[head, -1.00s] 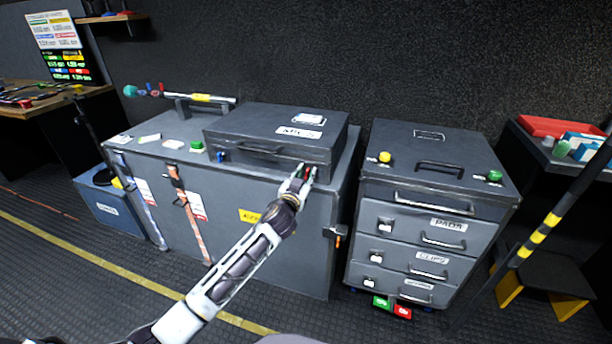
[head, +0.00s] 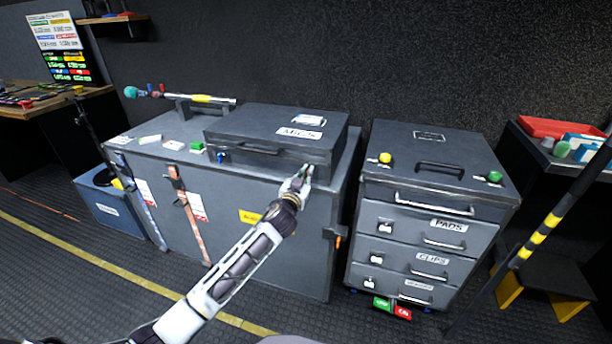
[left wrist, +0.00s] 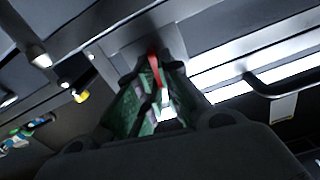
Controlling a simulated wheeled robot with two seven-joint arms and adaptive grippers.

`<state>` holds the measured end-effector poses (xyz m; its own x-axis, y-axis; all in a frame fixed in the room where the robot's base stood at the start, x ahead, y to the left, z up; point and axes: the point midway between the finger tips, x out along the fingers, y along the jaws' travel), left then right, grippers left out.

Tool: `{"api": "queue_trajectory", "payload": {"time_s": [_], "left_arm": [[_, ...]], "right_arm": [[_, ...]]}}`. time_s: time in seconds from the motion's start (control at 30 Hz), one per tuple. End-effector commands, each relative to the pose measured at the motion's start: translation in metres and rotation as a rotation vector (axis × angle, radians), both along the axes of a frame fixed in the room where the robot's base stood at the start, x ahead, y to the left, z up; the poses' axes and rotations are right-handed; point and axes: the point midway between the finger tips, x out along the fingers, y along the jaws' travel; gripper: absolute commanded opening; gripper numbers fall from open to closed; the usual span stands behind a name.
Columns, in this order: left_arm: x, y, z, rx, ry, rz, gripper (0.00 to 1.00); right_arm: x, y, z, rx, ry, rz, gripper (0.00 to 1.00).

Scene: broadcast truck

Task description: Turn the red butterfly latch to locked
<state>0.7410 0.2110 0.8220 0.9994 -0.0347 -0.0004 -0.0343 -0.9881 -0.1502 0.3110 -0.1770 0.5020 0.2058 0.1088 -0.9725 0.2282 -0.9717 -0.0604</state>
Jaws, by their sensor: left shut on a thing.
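The dark grey case labelled MICS (head: 238,124) lies shut on top of a larger grey trunk (head: 275,262). My left gripper (head: 304,174) is at the right end of the case's front face. In the left wrist view the red butterfly latch (left wrist: 154,66) shows as a thin red strip between the green-padded fingers (left wrist: 154,90), which are shut on it. The fingers hide the latch in the head view, and its exact angle is unclear. A blue latch (head: 222,156) sits at the left of the same front face. My right gripper is not in view.
A drawer cabinet (head: 428,212) with yellow (head: 385,157) and green (head: 494,176) knobs stands to the right, across a narrow gap. A green block (head: 197,147) lies on the trunk left of the case. A striped pole (head: 540,234) leans at the far right.

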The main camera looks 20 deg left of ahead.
Motion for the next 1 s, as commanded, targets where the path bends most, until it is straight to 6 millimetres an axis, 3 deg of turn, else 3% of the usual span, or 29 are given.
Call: {"api": "queue_trajectory", "payload": {"time_s": [0.47, 1.0], "left_arm": [[0.001, -0.001, 0.003, 0.123, -0.009, 0.001, 0.0], [0.001, -0.004, 0.003, 0.559, -0.023, 0.002, 0.0]], "right_arm": [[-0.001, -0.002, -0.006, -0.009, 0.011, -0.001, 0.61], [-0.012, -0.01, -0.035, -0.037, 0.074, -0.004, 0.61]]}}
